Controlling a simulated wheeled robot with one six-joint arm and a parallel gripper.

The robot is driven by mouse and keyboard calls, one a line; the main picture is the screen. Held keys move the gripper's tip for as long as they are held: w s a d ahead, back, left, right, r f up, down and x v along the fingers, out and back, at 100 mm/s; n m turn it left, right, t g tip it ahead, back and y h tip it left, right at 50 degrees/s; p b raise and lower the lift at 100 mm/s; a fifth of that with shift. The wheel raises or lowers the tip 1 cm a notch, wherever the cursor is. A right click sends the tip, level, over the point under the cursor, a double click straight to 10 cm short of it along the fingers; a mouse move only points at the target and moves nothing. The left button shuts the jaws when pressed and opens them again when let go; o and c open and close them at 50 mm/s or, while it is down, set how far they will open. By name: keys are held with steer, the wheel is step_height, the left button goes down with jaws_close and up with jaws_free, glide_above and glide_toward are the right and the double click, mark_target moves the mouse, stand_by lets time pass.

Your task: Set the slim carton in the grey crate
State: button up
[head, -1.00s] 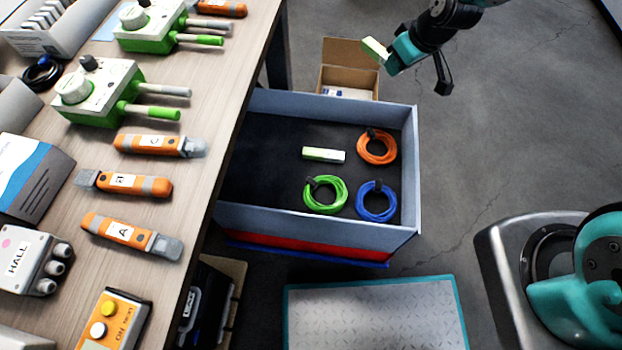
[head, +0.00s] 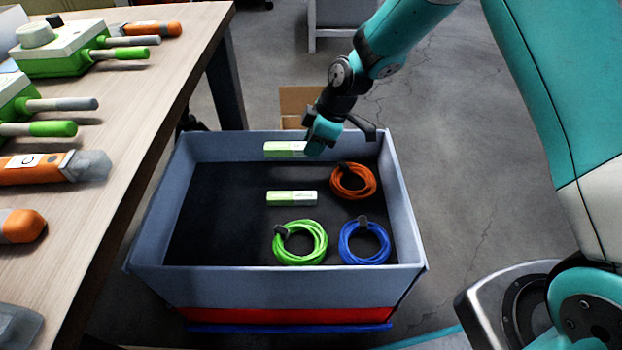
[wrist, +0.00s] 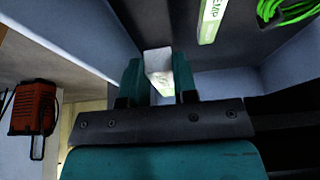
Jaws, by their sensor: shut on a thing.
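My gripper (head: 311,147) is shut on a slim white and green carton (head: 285,149) and holds it over the far part of the grey crate (head: 290,282). In the wrist view the carton (wrist: 159,66) sits between the two teal fingers (wrist: 157,84), with the crate wall (wrist: 65,38) beside it. A second carton (head: 291,198) of the same look lies on the crate's dark floor, nearer than the held one. It also shows in the wrist view (wrist: 213,18). I cannot tell how high the held carton is above the floor.
In the crate lie an orange coil (head: 352,182), a green coil (head: 300,243) and a blue coil (head: 364,243). The left part of its floor is bare. A workbench (head: 150,75) stands left of the crate, and a cardboard box (head: 297,101) behind it.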

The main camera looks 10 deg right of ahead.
mark_target(308, 178)
step_height(308, 178, down, 9)
steer(key=b, duration=0.2)
steer(key=shift+r+b, duration=0.1)
steer(key=shift+b, duration=0.3)
steer(key=shift+r, duration=0.1)
steer(key=o, duration=0.9)
